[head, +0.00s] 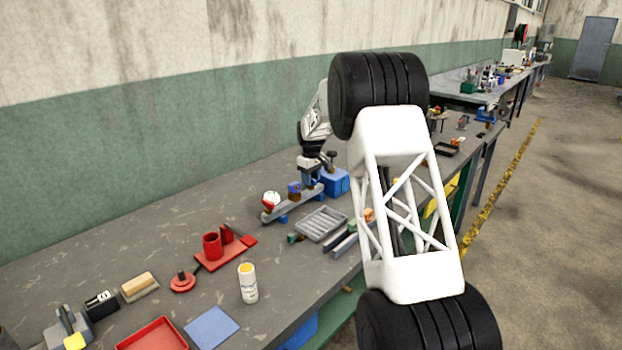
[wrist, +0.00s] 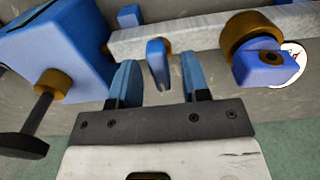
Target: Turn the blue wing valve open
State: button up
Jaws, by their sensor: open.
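A small blue wing handle (wrist: 157,58) on a brass stem sits at the grey pipe (wrist: 205,37) in the wrist view. I take it for the wing valve. My gripper (wrist: 158,78) is open, with one blue finger on each side of the wing. There are visible gaps on both sides, and no contact shows. In the head view my gripper is over the far end of the pipe assembly (head: 297,204) and hides part of it, so the wing is not clear there.
A blue box (wrist: 58,40) with a brass collar and black handle (wrist: 22,143) is at left. A blue fitting with a brass ring (wrist: 255,55) and a white gauge (wrist: 292,62) are at right. A grey slatted tray (head: 321,223) lies in front. The bench's near left holds several tools.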

grip_shut()
jog(key=shift+r+m, duration=0.1)
jog(key=shift+m, duration=0.4)
jog(key=m, duration=1.3)
jog(key=shift+m, duration=1.9)
